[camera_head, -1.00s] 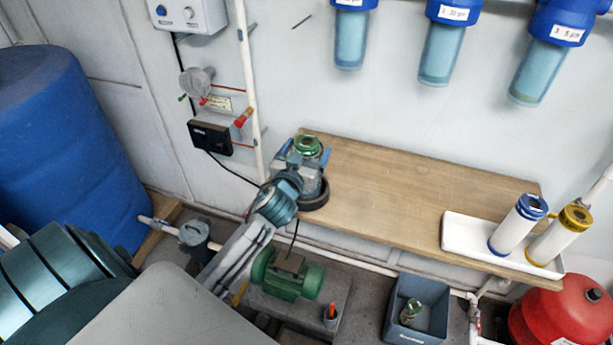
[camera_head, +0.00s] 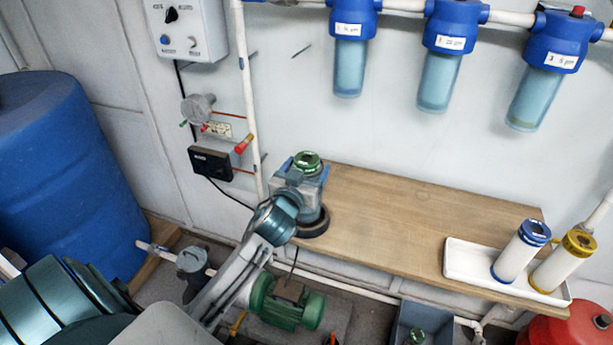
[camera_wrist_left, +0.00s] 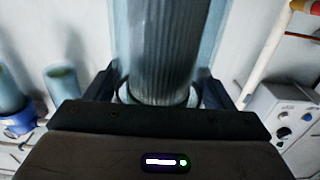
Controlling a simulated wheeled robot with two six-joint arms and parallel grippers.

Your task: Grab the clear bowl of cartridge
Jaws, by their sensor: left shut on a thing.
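A clear bowl (camera_head: 312,203) with a green-ringed top (camera_head: 307,162) stands upright at the left end of the wooden bench, at a dark ring (camera_head: 312,222). My left gripper (camera_head: 299,181) is shut on the bowl's upper part, reaching it from the front left. In the left wrist view, the clear bowl (camera_wrist_left: 214,30) is between the fingers, with a grey ribbed cartridge (camera_wrist_left: 162,45) inside it. The fingers partly hide the bowl in the head view. I cannot tell whether its base rests in the ring or is just above it. My right gripper is out of view.
The bench (camera_head: 400,205) is clear in the middle. A white tray (camera_head: 462,262) at its right holds a blue-capped and a yellow-capped cartridge. Blue filter housings (camera_head: 450,30) hang above. A white pipe (camera_head: 248,110) runs close left of the bowl. A green pump (camera_head: 290,302) sits below.

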